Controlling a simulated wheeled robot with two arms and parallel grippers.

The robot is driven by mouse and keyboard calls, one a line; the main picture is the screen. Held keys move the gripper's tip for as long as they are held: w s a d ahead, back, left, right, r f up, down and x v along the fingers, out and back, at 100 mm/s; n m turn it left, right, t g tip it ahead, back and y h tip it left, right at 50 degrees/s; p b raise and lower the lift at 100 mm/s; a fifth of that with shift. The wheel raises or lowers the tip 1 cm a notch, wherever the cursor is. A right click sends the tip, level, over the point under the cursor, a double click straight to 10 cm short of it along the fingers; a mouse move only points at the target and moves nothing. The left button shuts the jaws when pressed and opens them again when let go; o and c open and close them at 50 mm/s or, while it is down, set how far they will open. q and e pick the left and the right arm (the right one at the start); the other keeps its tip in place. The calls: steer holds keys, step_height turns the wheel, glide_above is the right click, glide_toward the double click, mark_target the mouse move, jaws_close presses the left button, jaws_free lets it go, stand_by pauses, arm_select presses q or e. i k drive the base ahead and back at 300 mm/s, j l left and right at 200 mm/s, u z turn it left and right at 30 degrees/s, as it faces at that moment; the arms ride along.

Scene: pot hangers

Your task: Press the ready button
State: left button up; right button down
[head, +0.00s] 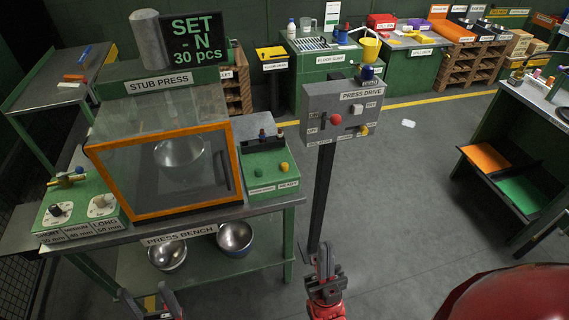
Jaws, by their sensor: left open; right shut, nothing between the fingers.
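A green control box (268,175) stands at the right end of the press bench (215,217). A yellow button (284,167) sits on its top above a label that reads READY (289,184). A darker green button (256,170) is to its left, above a label too small to read surely. My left gripper (151,303) is open at the bottom edge, in front of the bench and only partly in view. My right gripper (325,260) is shut and empty, below and right of the control box and apart from it.
The stub press (160,200) has an orange-framed clear guard with a metal bowl (180,153) behind it. Two bowls sit on the lower shelf. The press drive box (340,106) stands on a post (321,195) right of the bench.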

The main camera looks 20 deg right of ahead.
mark_target(283, 166)
steer(key=i+j+z, duration=0.2)
steer(key=j+z, duration=0.2)
steer(key=j, duration=0.25)
steer(key=i+j+z, duration=0.25)
steer(key=i+j, duration=0.15)
steer(key=j, duration=0.25)
